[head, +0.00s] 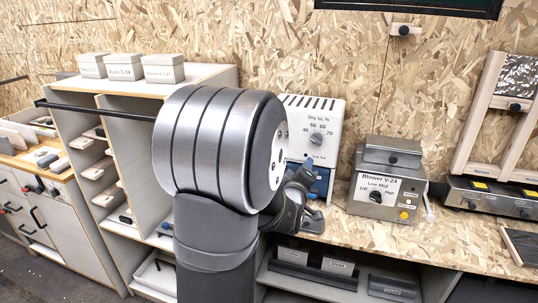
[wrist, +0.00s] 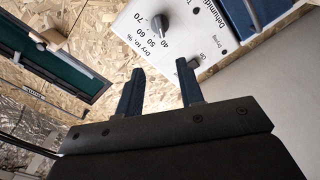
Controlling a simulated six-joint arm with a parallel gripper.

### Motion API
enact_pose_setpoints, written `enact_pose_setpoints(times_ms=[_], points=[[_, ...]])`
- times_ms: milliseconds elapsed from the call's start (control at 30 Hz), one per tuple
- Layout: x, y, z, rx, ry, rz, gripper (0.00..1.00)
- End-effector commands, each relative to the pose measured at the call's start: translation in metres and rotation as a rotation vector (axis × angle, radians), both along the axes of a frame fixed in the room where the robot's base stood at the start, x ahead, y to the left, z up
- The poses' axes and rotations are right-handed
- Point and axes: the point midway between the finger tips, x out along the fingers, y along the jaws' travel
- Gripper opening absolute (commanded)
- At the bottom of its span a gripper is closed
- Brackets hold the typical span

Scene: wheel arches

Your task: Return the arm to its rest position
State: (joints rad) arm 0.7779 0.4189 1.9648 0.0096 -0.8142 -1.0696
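My gripper (wrist: 162,76) shows in the wrist view with two dark blue fingers spread apart and nothing between them. Beyond the fingertips is the wooden wall panel. In the head view my arm fills the middle, and the gripper end is mostly hidden behind it, in front of the white dehumidifier (head: 313,115). The dehumidifier also shows upside down at the top of the wrist view (wrist: 180,40), with its grey dial (wrist: 158,24) and a small grey switch near the right fingertip. Whether the fingertip touches the switch cannot be told.
The grey Blower V-24 (head: 386,185) stands on the bench right of the dehumidifier. Shelves with boxes (head: 125,66) are at left. The bench front (head: 400,240) is mostly clear.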

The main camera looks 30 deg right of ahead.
Motion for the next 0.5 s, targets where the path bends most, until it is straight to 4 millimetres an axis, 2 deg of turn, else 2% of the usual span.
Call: enact_pose_setpoints(times_ms=[267,500], points=[[0.004,-0.004,0.000,0.000,0.000,0.000,0.35],[0.029,-0.029,-0.001,0.000,0.000,0.000,0.35]])
